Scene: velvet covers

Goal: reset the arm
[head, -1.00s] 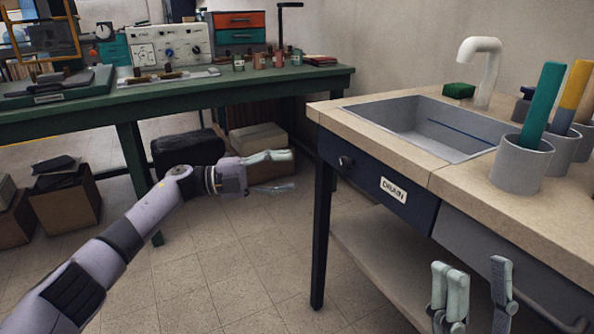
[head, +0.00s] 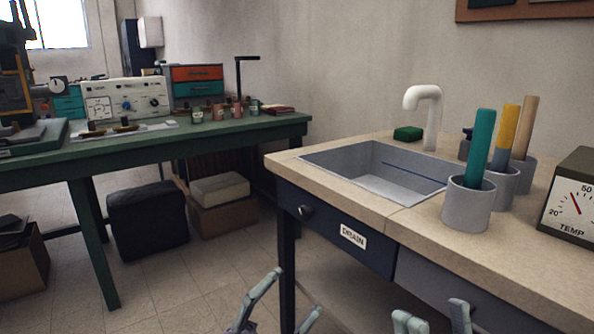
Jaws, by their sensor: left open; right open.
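My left gripper (head: 292,296) shows at the bottom middle of the head view, in front of the sink bench's left leg. Its two pale fingers are apart with nothing between them. My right gripper (head: 430,312) shows at the bottom edge, right of the left one, in front of the bench's grey front. Its fingers are apart and empty, and only their upper parts show. Both arms are mostly out of frame.
The sink bench (head: 408,222) is close on the right, with a basin (head: 375,172), white tap, green sponge, cups holding coloured rods and a TEMP gauge (head: 572,205). A green table (head: 240,126) stands behind left.

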